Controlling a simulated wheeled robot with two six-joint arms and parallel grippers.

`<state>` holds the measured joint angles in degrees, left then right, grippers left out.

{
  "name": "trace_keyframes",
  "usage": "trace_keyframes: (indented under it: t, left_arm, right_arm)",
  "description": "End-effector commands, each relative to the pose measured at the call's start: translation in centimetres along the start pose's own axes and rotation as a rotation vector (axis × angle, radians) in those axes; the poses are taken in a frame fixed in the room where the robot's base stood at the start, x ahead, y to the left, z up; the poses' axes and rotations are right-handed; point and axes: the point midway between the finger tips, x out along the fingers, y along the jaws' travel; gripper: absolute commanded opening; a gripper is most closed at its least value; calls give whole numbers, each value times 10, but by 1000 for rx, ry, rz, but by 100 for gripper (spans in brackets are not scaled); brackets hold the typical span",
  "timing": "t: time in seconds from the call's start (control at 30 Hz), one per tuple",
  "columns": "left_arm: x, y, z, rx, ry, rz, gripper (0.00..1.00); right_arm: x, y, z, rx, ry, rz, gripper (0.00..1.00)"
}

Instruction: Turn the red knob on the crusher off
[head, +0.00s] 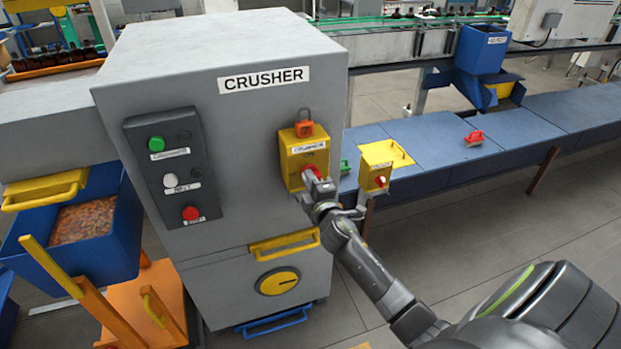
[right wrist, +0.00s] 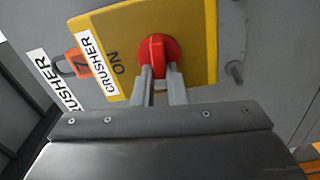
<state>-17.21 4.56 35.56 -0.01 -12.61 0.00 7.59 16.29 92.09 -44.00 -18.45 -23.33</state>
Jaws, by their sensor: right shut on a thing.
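The crusher (head: 240,140) is a large grey cabinet with a black-on-white label at the left of the head view. On its front is a yellow switch box (head: 294,158) with a red knob (head: 311,174). In the right wrist view the red knob (right wrist: 157,50) sits on the yellow plate (right wrist: 190,25), beside the printed word ON. My right gripper (head: 318,187) is at the knob, and in the right wrist view its two fingers (right wrist: 159,72) are shut on the knob's handle. An orange padlock (head: 304,129) hangs above the knob. My left gripper is out of view.
A black panel (head: 172,168) with green, white and red buttons is left of the switch box. A yellow handle (head: 285,244) and round yellow dial (head: 278,281) are below. A smaller yellow box (head: 376,165) stands to the right, by the blue conveyor covers (head: 440,140).

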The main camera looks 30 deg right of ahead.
Motion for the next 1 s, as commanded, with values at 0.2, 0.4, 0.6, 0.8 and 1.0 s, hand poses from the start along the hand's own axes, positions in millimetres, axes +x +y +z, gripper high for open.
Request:
trace_keyframes:
  t: [0.2,0.4,0.6,0.8,1.0]
  left_arm:
    - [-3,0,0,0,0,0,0]
    - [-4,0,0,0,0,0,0]
    - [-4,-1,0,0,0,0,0]
    - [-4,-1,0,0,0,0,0]
    - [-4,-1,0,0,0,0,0]
  right_arm:
    - [0,-2,0,-96,0,-2,0]
    - [0,-3,0,-138,0,-2,0]
    - [0,-3,0,-149,0,-2,0]
    - [0,-3,0,-149,0,-2,0]
    - [0,-3,0,-148,0,-2,30]
